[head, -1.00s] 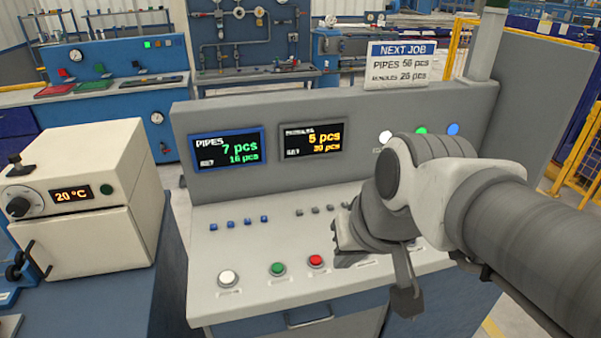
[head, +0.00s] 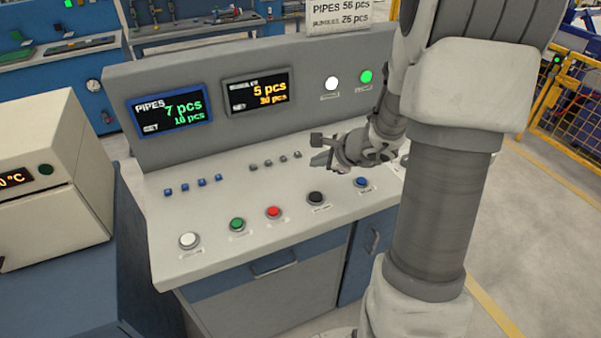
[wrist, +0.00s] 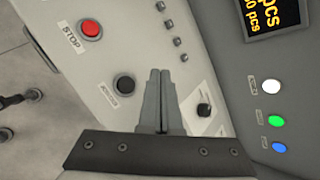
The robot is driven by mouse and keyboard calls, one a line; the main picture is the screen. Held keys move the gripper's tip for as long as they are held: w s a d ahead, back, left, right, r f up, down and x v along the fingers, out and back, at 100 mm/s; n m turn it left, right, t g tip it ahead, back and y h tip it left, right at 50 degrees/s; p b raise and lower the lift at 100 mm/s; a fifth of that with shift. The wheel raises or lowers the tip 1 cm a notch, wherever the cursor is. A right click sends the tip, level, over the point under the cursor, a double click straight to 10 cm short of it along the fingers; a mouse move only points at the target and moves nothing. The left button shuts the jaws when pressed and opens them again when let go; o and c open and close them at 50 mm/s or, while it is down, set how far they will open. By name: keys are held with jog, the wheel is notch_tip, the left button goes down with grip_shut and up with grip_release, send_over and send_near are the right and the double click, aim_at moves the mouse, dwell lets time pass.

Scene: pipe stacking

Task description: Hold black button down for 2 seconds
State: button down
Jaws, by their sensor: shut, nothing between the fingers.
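The black button (head: 316,198) is on the sloped white panel (head: 215,215), between the red button (head: 273,212) and the blue button (head: 361,182). In the wrist view the black button (wrist: 125,84) is just left of my fingers. My gripper (head: 320,161) is above the panel, behind the black button in the head view and apart from it. Its two fingers (wrist: 160,75) are shut together and empty. Nothing covers the black button in either view. In the wrist view, the fingers hide part of the panel.
Green (head: 237,225) and white (head: 189,240) buttons are farther left. Small blue and grey switches line the panel behind. The console's upright back carries two displays (head: 170,110) and lit white (head: 331,84) and green lamps. A black knob (wrist: 204,109) is right of my fingers.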

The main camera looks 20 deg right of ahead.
jog(key=shift+w+d+f+m, duration=0.1)
jog(key=shift+d+f+m, duration=0.3)
jog(key=shift+d+m, duration=0.1)
jog(key=b, duration=0.6)
send_over(319, 198)
notch_tip(319, 198, down, 7)
jog(key=shift+f, duration=0.2)
jog(key=shift+f+b, duration=0.75)
jog(key=shift+b, duration=0.2)
dwell(0.9)
jog(key=shift+f+b, duration=0.4)
jog(key=shift+b, duration=0.25)
